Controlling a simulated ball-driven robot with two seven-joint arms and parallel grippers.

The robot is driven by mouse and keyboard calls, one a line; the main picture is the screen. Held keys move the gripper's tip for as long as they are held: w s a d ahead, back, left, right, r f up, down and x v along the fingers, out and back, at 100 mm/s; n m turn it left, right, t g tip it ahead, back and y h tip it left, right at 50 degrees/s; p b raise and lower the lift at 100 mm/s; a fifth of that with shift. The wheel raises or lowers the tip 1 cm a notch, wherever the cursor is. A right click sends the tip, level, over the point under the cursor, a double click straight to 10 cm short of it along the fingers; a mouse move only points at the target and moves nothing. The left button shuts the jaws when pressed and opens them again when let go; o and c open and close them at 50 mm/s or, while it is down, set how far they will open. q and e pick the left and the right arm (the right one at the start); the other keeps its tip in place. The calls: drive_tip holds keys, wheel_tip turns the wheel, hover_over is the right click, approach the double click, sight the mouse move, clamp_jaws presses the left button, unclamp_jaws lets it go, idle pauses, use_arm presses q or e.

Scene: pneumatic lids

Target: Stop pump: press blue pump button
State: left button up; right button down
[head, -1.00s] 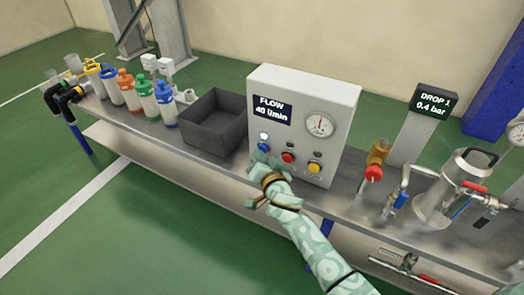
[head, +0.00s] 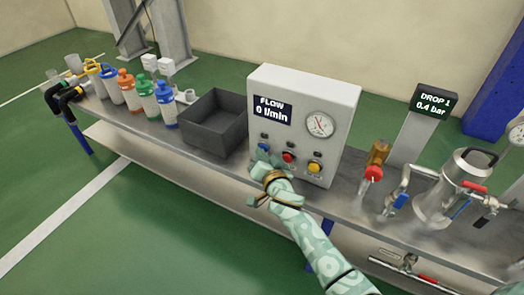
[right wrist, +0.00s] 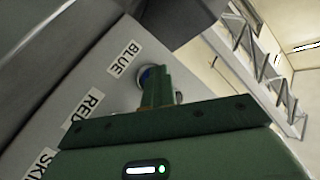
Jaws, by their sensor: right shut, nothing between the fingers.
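The white control box (head: 335,100) stands on the bench with a blue button (head: 263,147), a red button (head: 288,157) and a yellow button (head: 314,167) on its front. Its display (head: 272,109) reads FLOW 0 l/min. My right gripper (head: 261,160) is shut and empty, its fingertips at the blue button. In the right wrist view the fingertips (right wrist: 157,85) overlap the blue button (right wrist: 144,76) beside the BLUE label (right wrist: 124,59) and partly hide it. Whether they touch it is hard to tell. My left gripper is not in view.
A dark open bin (head: 213,125) stands left of the box, with several coloured bottles (head: 142,98) beyond it. A red-handled valve (head: 373,174), a metal vessel (head: 445,190) and a DROP 1 0.4 bar display (head: 434,102) stand to the right.

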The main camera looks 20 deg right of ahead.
drive_tip(key=shift+d+r, duration=0.1)
drive_tip(key=shift+r, duration=0.05)
drive_tip(key=shift+s, duration=0.15)
drive_tip(key=s+a, duration=0.3)
drive_tip(key=a, duration=0.2)
drive_tip(key=shift+s, duration=0.4)
idle(0.7)
